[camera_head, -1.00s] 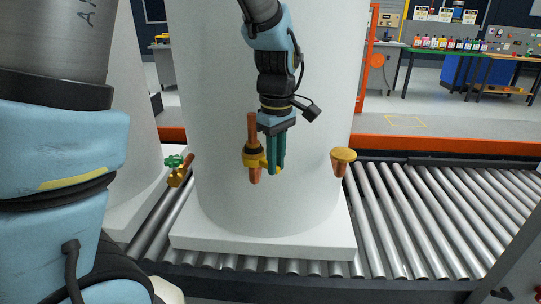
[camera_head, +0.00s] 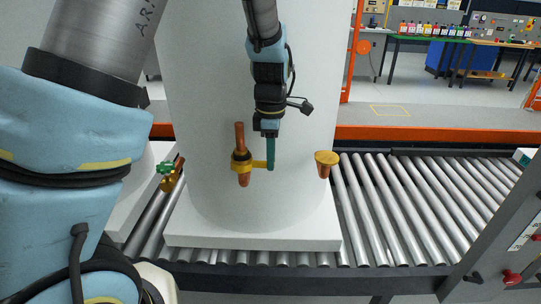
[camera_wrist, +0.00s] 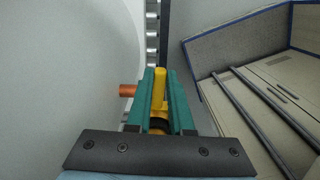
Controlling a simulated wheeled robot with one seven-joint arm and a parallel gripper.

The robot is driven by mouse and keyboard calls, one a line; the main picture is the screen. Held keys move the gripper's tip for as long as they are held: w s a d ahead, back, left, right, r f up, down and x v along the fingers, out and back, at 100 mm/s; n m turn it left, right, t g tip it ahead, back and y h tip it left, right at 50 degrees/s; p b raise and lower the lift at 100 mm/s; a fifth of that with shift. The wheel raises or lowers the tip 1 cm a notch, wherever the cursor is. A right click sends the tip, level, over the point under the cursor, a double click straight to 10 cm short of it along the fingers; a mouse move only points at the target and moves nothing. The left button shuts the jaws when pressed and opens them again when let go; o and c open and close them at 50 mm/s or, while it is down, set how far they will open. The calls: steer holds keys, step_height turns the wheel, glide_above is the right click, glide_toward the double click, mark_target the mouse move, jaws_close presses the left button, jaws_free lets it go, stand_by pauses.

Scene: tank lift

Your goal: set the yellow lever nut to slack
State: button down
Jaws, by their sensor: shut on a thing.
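The yellow lever nut (camera_head: 241,162) sits around an upright copper pipe (camera_head: 240,131) on the front of the white tank. Its lever arm (camera_head: 259,164) sticks out to the right. My gripper (camera_head: 270,166) points down with its green fingers at the lever's end. In the wrist view the yellow lever (camera_wrist: 160,88) lies between the two green fingers (camera_wrist: 160,98), which are closed on it. The copper pipe (camera_wrist: 128,91) shows left of the fingers there. Part of the lever is hidden by the fingers in the head view.
The white tank (camera_head: 205,85) stands on a white base on a roller conveyor (camera_head: 420,205). A yellow-capped copper stub (camera_head: 326,163) is to the right of my gripper. A green-handled valve (camera_head: 168,170) is to the left. A grey cabinet (camera_head: 500,240) stands at the far right.

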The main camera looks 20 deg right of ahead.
stand_by(0.4)
steer(key=c, duration=0.8)
jaws_free()
steer(key=shift+r, duration=0.1)
step_height(320, 180, up, 11)
steer(key=b, duration=0.1)
steer(key=shift+f, duration=0.2)
